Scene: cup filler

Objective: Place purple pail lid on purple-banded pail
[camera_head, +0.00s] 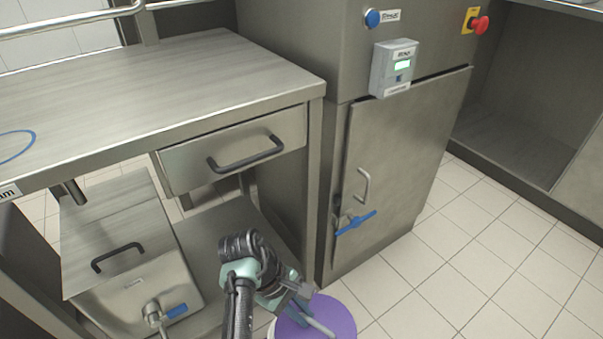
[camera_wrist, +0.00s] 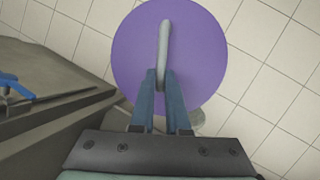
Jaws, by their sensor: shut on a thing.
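The purple pail lid (camera_head: 341,313) is a flat round disc with a pale bar handle across its top. It is at the bottom of the head view, partly behind my gripper, and in the wrist view (camera_wrist: 204,55) it fills the upper middle. My gripper (camera_wrist: 160,82) is shut on the lid's handle (camera_wrist: 164,42), with a blue finger on each side of it. A pale edge shows beneath the lid's left side in the head view. I cannot tell whether it is the purple-banded pail; no purple band is visible.
A steel table (camera_head: 190,85) with a drawer (camera_head: 236,150) stands at the left. Below it is a steel tank (camera_head: 130,255) with a blue-handled tap. A steel cabinet (camera_head: 405,160) with a blue lever stands behind the lid. Tiled floor (camera_head: 470,270) is clear at the right.

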